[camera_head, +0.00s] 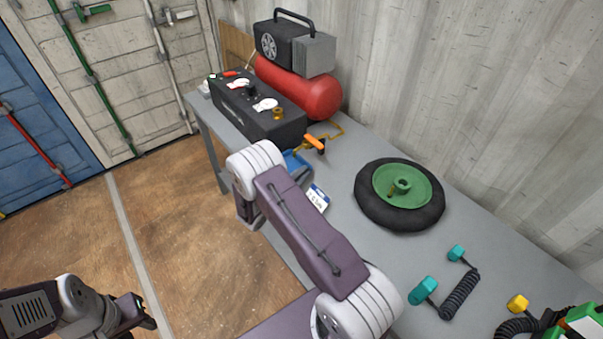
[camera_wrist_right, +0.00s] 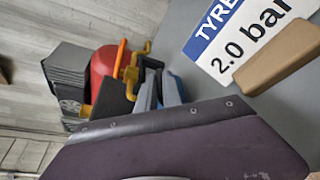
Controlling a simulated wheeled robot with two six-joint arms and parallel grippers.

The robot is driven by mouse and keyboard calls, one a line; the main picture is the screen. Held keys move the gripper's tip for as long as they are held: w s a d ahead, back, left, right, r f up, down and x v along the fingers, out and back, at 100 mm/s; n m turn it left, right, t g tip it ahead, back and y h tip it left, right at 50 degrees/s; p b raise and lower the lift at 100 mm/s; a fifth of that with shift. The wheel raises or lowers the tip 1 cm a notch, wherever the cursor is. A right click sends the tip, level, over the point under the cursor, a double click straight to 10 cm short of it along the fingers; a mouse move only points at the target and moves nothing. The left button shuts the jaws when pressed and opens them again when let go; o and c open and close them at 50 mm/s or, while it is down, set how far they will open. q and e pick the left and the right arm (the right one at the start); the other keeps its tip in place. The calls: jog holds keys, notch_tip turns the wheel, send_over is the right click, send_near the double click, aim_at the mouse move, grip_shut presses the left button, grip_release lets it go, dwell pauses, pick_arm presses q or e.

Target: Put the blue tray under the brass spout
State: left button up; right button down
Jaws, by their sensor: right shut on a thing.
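The blue tray (camera_head: 297,163) is partly hidden behind my right arm in the head view, at the right end of the black box. A blue part of it shows in the right wrist view (camera_wrist_right: 172,88). The brass spout (camera_wrist_right: 138,74), with an orange lever (camera_head: 315,143), stands close beside the tray at the box's end. My right gripper (camera_wrist_right: 150,92) is shut on the blue tray; its fingers are mostly hidden by my arm. My left gripper (camera_head: 143,311) is low at the left, over the floor and away from the table; its opening is unclear.
The black box (camera_head: 262,112) and red tank (camera_head: 305,92) stand at the back of the grey table. A tyre-pressure card (camera_head: 318,198) and a tan block (camera_wrist_right: 278,62) lie near the arm. A green-hubbed wheel (camera_head: 400,195) and coiled cord (camera_head: 458,295) are to the right.

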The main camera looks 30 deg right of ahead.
jog(key=shift+a, duration=0.15)
jog(key=c, duration=1.5)
grip_release()
